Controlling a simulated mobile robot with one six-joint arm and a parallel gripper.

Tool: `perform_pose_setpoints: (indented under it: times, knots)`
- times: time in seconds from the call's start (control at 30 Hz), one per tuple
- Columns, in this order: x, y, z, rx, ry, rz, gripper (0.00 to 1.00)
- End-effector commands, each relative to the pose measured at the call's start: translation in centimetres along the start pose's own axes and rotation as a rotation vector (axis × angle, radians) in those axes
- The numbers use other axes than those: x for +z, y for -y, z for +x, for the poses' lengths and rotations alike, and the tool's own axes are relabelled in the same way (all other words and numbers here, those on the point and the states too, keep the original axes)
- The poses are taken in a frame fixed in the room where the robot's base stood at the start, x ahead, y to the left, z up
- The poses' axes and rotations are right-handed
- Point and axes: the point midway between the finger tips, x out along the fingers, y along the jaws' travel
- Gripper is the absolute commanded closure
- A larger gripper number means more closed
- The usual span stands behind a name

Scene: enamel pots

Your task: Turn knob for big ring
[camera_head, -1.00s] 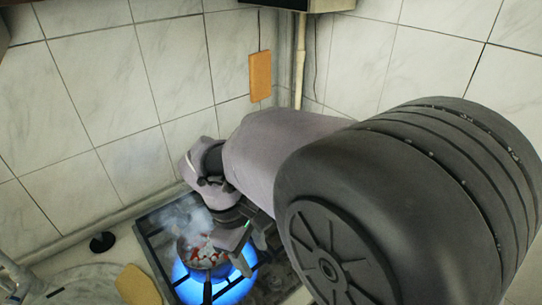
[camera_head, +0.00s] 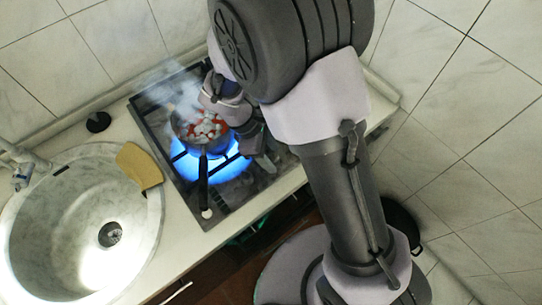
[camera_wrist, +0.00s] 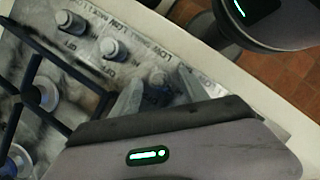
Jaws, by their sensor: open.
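In the wrist view a row of grey stove knobs runs along the panel by the counter edge: a knob at the upper left (camera_wrist: 70,22), a middle knob (camera_wrist: 114,48), and a third knob (camera_wrist: 159,88) between my fingertips. My gripper (camera_wrist: 160,92) is open, with one finger on each side of the third knob; I cannot tell whether they touch it. In the head view my gripper (camera_head: 262,158) is over the stove's front right part, and the knobs are hidden. A large blue flame (camera_head: 226,163) burns around the pot (camera_head: 190,142).
The pot holds red and white food and steams; its dark handle (camera_head: 203,185) points to the front. A round marble sink (camera_head: 85,222) is at the left, with a yellow-brown sponge or board (camera_head: 139,166) on its rim. Black grates (camera_wrist: 32,75) lie beside the knobs.

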Motion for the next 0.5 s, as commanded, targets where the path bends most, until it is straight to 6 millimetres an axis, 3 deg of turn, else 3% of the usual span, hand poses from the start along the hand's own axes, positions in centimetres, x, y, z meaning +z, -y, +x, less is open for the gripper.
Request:
perform_pose_setpoints:
  times: [0.27, 0.5]
  knots:
    - [0.05, 0.0, 0.16, 0.0, 0.0, 0.001, 0.47]
    - [0.04, 0.0, 0.14, 0.0, 0.0, 0.001, 0.95]
